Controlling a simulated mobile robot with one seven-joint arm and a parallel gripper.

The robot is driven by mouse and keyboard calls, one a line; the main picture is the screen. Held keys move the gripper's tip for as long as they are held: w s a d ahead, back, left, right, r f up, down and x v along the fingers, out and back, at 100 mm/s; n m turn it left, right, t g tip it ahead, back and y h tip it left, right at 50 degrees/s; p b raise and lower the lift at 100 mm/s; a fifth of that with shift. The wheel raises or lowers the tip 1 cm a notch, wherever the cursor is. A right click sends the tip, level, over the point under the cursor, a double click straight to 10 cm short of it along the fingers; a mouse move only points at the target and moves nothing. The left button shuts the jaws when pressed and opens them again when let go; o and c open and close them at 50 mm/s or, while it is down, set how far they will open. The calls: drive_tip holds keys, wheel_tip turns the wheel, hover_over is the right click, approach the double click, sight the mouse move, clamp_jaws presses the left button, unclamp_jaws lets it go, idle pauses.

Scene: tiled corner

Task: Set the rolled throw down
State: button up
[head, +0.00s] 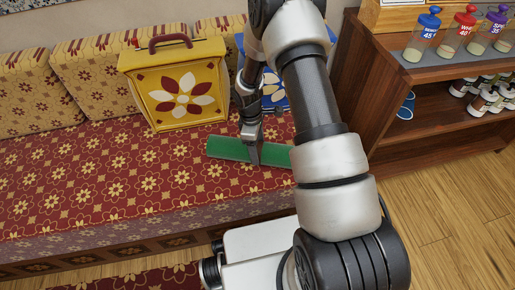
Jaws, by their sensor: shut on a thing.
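The rolled throw (228,148) is a long green roll in the head view. It lies lengthwise left to right, over the red patterned bench seat (120,190). My gripper (254,158) points down and is shut on the middle of the roll. The roll looks at or very near the seat surface; I cannot tell whether it touches. My arm hides part of the seat to the right, close to the roll's right end.
A yellow box with a flower and a brown handle (178,85) stands behind the roll. A blue flowered box (285,92) is partly hidden by my arm. Patterned cushions (95,75) line the back. A wooden shelf (440,110) with jars stands right. The seat's left is clear.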

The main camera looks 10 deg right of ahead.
drive_tip(key=shift+f, duration=0.15)
drive_tip(key=o, duration=1.5)
